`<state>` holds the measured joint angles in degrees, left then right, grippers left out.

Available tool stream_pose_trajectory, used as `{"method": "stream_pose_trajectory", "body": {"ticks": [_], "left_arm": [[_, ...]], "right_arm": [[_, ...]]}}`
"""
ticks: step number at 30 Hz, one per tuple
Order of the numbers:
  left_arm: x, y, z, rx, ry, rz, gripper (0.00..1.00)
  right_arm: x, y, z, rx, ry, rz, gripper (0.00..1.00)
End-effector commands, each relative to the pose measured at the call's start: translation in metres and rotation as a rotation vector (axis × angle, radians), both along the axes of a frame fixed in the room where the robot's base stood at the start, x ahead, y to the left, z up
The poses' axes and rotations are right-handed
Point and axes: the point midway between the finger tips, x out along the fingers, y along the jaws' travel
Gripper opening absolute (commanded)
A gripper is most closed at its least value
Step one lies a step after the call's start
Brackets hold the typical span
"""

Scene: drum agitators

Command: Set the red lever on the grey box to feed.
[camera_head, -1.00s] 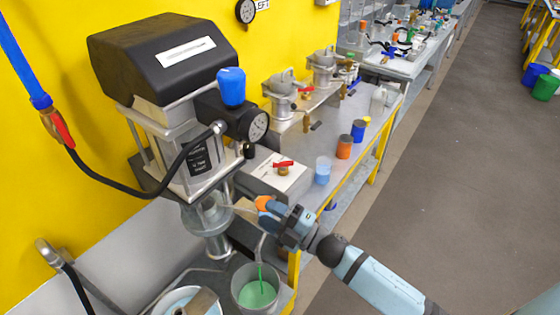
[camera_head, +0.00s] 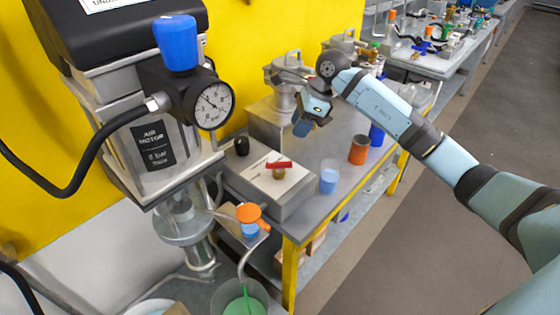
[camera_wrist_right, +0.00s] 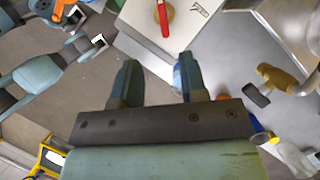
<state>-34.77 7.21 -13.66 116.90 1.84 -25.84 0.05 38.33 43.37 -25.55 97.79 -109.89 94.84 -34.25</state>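The red lever (camera_head: 279,165) sits on a brass fitting on the pale top plate of the grey box (camera_head: 297,203). It lies roughly level, running left to right in the head view. The plate's markings are too small to read. The lever also shows at the top of the right wrist view (camera_wrist_right: 164,16). My right gripper (camera_head: 301,128) hangs above and behind the box in the head view, apart from the lever. Its fingers (camera_wrist_right: 156,66) are spread with nothing between them. Teal arm links (camera_wrist_right: 45,70) show at the left of the wrist view; I cannot make out a left gripper's fingers there.
The air motor (camera_head: 155,145) with its gauge (camera_head: 213,105) and blue knob (camera_head: 177,42) stands left of the box. A blue cup (camera_head: 329,177) and an orange cup (camera_head: 359,150) stand right of the box. Metal pots stand behind.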

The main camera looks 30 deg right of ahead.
Motion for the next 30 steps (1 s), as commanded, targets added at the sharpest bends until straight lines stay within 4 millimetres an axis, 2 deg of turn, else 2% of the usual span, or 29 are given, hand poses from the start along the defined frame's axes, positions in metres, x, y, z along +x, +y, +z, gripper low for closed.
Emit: {"method": "stream_pose_trajectory", "body": {"ticks": [3, 7, 21, 24, 30], "left_arm": [[0.0, 0.0, -0.001, 0.0, 0.0, 0.001, 1.0], [0.0, 0.002, -0.001, 0.002, 0.003, 0.004, 1.0], [-0.001, 0.004, -0.002, 0.008, 0.005, 0.004, 1.0], [-0.001, 0.003, -0.002, 0.008, 0.006, 0.004, 1.0], [-0.002, 0.003, -0.002, 0.008, 0.006, 0.001, 1.0]], "right_arm": [[0.002, -0.004, -0.002, -0.025, 0.0, 0.0, 0.39], [0.004, 0.002, -0.016, -0.022, 0.002, 0.001, 0.39], [0.019, 0.035, -0.103, -0.02, 0.003, 0.0, 0.39], [0.021, 0.04, -0.115, -0.019, 0.001, -0.001, 0.39], [0.024, 0.043, -0.125, -0.021, 0.0, -0.001, 0.39]]}}
